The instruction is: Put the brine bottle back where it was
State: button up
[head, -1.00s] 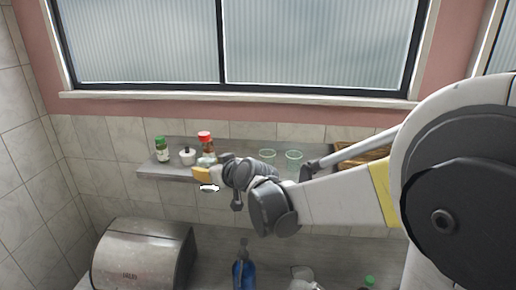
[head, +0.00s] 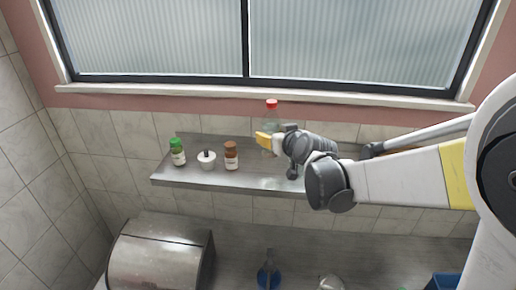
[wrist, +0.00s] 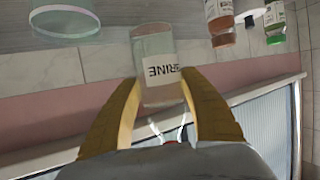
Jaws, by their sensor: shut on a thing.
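The brine bottle is clear with a red cap (head: 272,104) and a white label. It stands upright at the shelf's back side in the head view, partly hidden by my gripper (head: 265,140). In the wrist view the picture is upside down, and the bottle (wrist: 153,45) is between my two yellow fingers (wrist: 160,85), its "BRINE" label facing me. My gripper is shut on it. I cannot tell whether its base touches the grey shelf (head: 200,183).
On the shelf, left of my gripper, are a green-capped bottle (head: 178,153), a small white pot (head: 206,160) and a brown bottle (head: 231,157). A glass rim (wrist: 65,22) shows in the wrist view. A steel bread bin (head: 160,255) and blue bottle (head: 268,277) stand below.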

jog(key=a+f, duration=0.1)
jog(key=f, duration=0.1)
jog(key=a+f+p, duration=0.1)
jog(key=a+f, duration=0.1)
jog(key=w+a+f, duration=0.1)
jog(key=f, duration=0.1)
jog(key=shift+a+f, duration=0.25)
jog(key=shift+f, duration=0.15)
jog(key=shift+s, duration=0.15)
jog(key=shift+s, duration=0.1)
jog(key=shift+f, duration=0.15)
jog(key=o, duration=0.9)
jog(key=shift+o, duration=0.2)
